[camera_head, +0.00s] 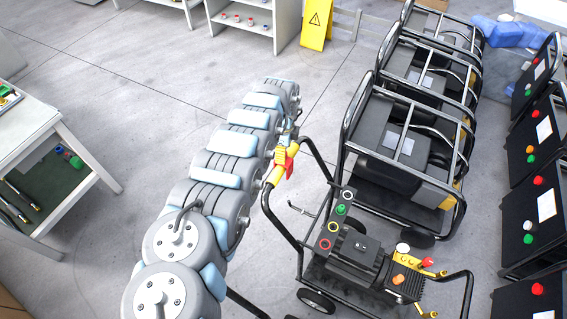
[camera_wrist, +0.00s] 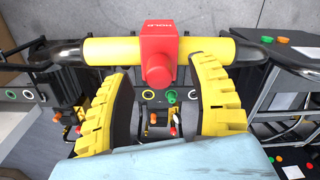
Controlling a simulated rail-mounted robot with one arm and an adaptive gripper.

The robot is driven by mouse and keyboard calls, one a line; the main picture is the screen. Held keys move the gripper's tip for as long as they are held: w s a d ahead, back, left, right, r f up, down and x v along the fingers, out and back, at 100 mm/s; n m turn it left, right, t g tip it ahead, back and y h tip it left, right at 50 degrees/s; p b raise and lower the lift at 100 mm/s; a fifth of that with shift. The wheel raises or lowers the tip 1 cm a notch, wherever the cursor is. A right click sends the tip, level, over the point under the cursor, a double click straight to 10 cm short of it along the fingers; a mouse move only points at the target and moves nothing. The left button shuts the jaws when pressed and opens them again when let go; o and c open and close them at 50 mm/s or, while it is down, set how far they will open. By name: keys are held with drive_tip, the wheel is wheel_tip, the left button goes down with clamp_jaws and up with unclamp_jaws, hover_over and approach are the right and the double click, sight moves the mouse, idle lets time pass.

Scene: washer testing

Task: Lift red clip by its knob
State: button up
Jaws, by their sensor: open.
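The red clip (camera_wrist: 160,42), marked HOLD, sits across a yellow bar (camera_wrist: 105,50) on the black handle of a wheeled machine. Its rounded red knob (camera_wrist: 158,70) faces my wrist camera. My gripper (camera_wrist: 157,78) is open, with one yellow ribbed finger on each side of the knob and a visible gap to both. In the head view the clip (camera_head: 291,157) is small and red at the top of the handle, partly hidden by my gripper (camera_head: 281,160). How far the fingertips are from the knob in depth is hard to tell.
The machine's motor (camera_head: 357,251) and coloured knobs lie below the handle. Black-framed machines (camera_head: 398,142) stand behind it, and black control boxes (camera_head: 541,200) line the right. A white table (camera_head: 40,125) stands left. Open grey floor (camera_head: 120,215) lies between.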

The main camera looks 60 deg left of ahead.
sight(289, 165)
wheel_tip(289, 165, down, 3)
drive_tip(key=shift+w+d+r+b, duration=0.1)
drive_tip(key=shift+r+b, duration=0.05)
drive_tip(key=shift+b, duration=0.15)
drive_tip(key=shift+f, duration=0.4)
clamp_jaws()
